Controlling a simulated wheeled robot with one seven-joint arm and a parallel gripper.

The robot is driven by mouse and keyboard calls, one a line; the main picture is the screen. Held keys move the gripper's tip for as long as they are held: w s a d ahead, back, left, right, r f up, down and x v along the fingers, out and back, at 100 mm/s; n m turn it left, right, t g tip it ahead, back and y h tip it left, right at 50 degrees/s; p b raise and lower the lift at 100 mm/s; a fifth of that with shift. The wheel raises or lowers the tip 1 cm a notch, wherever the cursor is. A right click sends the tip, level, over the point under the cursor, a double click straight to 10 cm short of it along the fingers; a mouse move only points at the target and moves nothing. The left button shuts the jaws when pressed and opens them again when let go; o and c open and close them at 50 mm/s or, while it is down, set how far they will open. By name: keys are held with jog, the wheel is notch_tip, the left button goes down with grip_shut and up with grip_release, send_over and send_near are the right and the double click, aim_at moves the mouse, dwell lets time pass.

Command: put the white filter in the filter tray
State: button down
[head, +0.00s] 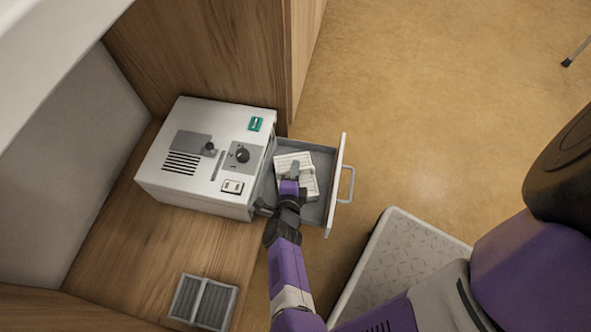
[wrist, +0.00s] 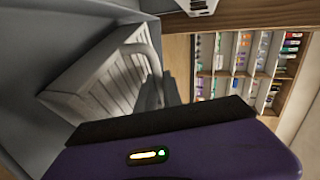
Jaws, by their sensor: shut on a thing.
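The white filter (head: 297,162) is a pleated panel with a raised handle bar. It is in the open filter tray (head: 325,160), a grey drawer pulled out from the right side of the white machine (head: 210,155). My gripper (head: 289,187) reaches into the tray from the front and is shut on the filter. In the wrist view the filter (wrist: 95,85) lies at a slant beside grey tray walls, with its handle at the dark fingers. Whether the filter rests fully on the tray floor is hard to tell.
A grey pleated filter (head: 204,302) lies on the wooden surface (head: 130,240) at the front. The drawer handle (head: 347,185) sticks out over the floor at right. Wooden panels stand behind the machine. In the wrist view, shelves (wrist: 245,65) hold several small items.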

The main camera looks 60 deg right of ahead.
jog(key=c, duration=1.5)
grip_release()
jog(key=shift+f, duration=0.1)
